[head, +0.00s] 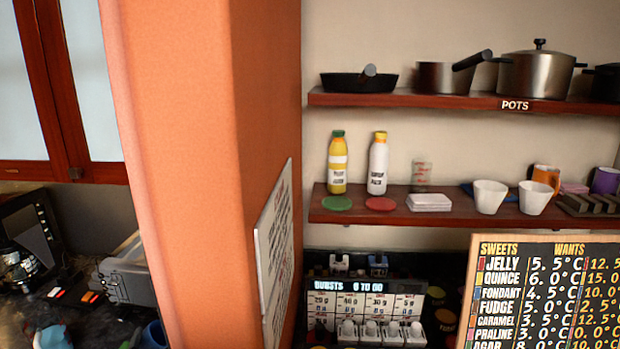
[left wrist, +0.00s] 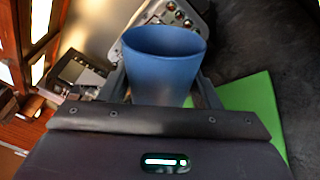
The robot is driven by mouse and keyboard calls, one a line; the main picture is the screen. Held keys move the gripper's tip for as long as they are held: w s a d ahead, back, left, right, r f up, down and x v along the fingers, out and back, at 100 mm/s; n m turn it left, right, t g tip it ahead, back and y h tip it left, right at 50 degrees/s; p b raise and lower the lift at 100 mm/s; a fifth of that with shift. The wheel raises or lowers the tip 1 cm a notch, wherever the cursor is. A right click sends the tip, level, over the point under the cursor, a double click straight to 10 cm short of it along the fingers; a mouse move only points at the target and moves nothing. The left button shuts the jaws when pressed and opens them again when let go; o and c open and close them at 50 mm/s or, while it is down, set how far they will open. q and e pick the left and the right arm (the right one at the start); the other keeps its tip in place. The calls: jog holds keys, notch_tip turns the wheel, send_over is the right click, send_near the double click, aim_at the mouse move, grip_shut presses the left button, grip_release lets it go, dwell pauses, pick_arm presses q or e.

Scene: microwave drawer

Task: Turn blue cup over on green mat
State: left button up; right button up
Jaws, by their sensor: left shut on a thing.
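In the left wrist view, my left gripper (left wrist: 163,92) is shut on the blue cup (left wrist: 165,80), with one finger on each side of it. The cup's wide rim is at the top of that view, and its dark inside shows a little. Its lower end is hidden behind the gripper body. The green mat (left wrist: 252,103) lies on the dark counter to the right of the cup in that view, partly covered by the gripper. In the head view only a blue piece (head: 154,335) shows at the bottom edge; I cannot tell if it is the cup. My right gripper is not in view.
An orange pillar (head: 205,150) stands between the left counter and the shelves. A silver appliance (head: 128,275) sits on the left counter. The lower shelf (head: 340,215) holds bottles and white cups. A sweets board (head: 545,290) stands at the lower right.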

pick_arm(q)
jog(key=n, duration=0.4)
jog(key=shift+s, duration=0.15)
jog(key=shift+n+h, duration=0.3)
jog(key=n, duration=0.2)
jog(key=shift+f+n, duration=0.15)
jog(key=shift+n, duration=0.25)
jog(key=n, duration=0.2)
jog(key=shift+r+n+h+b, duration=0.2)
jog(key=shift+n+h+b, duration=0.1)
jog(key=shift+b, duration=0.1)
